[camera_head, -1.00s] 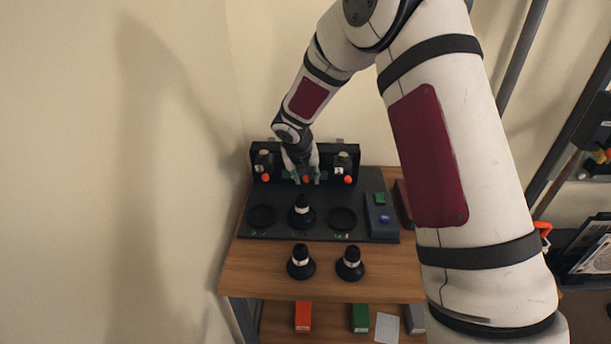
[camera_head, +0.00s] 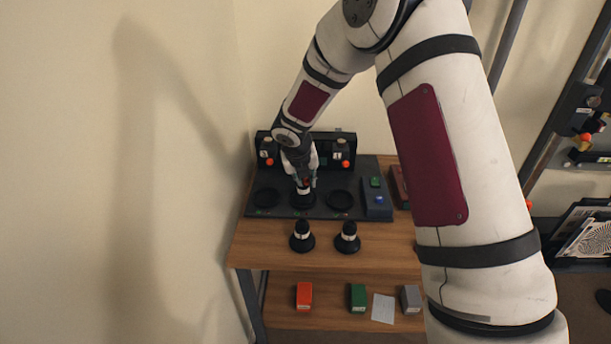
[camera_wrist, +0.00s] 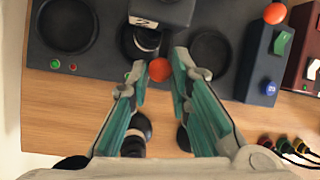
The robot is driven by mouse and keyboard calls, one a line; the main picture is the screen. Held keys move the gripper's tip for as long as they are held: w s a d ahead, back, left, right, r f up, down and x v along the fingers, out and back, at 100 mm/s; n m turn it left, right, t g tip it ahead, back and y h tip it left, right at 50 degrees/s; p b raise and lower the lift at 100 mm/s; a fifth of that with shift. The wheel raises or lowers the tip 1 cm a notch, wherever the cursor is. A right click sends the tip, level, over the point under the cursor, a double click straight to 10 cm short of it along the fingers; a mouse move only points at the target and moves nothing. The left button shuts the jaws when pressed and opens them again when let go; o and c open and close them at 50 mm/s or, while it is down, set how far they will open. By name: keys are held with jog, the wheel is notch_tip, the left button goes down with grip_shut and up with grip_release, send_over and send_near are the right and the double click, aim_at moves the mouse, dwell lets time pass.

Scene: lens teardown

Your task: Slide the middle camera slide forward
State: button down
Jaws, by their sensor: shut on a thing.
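My gripper (camera_head: 302,183) is shut on the round orange knob (camera_wrist: 160,70) of the middle camera slide. The middle camera (camera_wrist: 158,12), a dark block with a white numbered label, stands out over the middle seat in the wrist view. A black lens with a white ring (camera_head: 303,191) is in that seat, just below my gripper; the camera partly covers it in the wrist view. My gripper mostly hides the middle camera in the head view. The left camera (camera_head: 267,147) and right camera (camera_head: 341,148) sit back against the black upright panel, their orange knobs facing front.
The left seat (camera_head: 266,199) and right seat (camera_head: 340,200) are empty. Two black lenses (camera_head: 302,237) (camera_head: 348,239) stand on the wooden table in front. A blue box (camera_head: 377,198) with a green switch and blue button is at right. Coloured boxes lie on the lower shelf.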

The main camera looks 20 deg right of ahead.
jog(key=s, duration=0.1)
jog(key=s+a, duration=0.1)
jog(key=s, duration=0.1)
jog(key=shift+p, duration=0.35)
jog(key=shift+s+f, duration=0.1)
jog(key=c, duration=1.5)
grip_release()
jog(key=shift+o, duration=0.2)
jog(key=v, duration=1.2)
